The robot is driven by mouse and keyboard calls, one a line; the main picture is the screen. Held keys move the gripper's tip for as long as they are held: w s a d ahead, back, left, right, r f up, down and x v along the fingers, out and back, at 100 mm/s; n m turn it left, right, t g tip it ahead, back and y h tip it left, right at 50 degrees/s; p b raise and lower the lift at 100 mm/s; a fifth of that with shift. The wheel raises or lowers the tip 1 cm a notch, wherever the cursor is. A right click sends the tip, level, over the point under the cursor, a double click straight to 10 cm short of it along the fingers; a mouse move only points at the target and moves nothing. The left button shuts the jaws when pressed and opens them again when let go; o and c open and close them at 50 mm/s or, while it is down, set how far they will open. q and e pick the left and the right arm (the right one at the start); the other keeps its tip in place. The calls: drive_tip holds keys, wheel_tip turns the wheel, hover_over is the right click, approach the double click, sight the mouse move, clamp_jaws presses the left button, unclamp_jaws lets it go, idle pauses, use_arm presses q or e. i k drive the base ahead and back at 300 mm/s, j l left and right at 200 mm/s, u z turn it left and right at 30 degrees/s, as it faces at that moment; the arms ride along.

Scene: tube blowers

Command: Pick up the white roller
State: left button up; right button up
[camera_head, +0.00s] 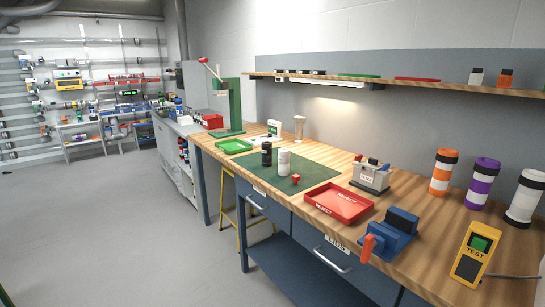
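A large white roller (526,196) with black bands near its top and base stands upright at the right end of the wooden workbench (405,225). A smaller white cylinder (283,163) stands upright on the green mat (309,175), right beside a black cylinder (266,154). I cannot tell from the picture alone which of the two white ones the task means. Neither of my grippers shows in the head view, and nothing is seen touching either white piece.
Purple (482,184) and orange (443,172) rollers stand left of the large white one. A yellow tester (473,255), blue vise (389,236), red tray (339,203) and grey box (370,178) crowd the bench. A shelf (430,84) hangs above. The floor (130,225) at left is clear.

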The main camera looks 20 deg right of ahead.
sight(284, 153)
drive_tip(key=i+z, duration=0.3)
drive_tip(key=i, duration=0.15)
drive_tip(key=i+j+z, duration=0.6)
drive_tip(key=i, duration=0.2)
drive_tip(key=l, duration=0.1)
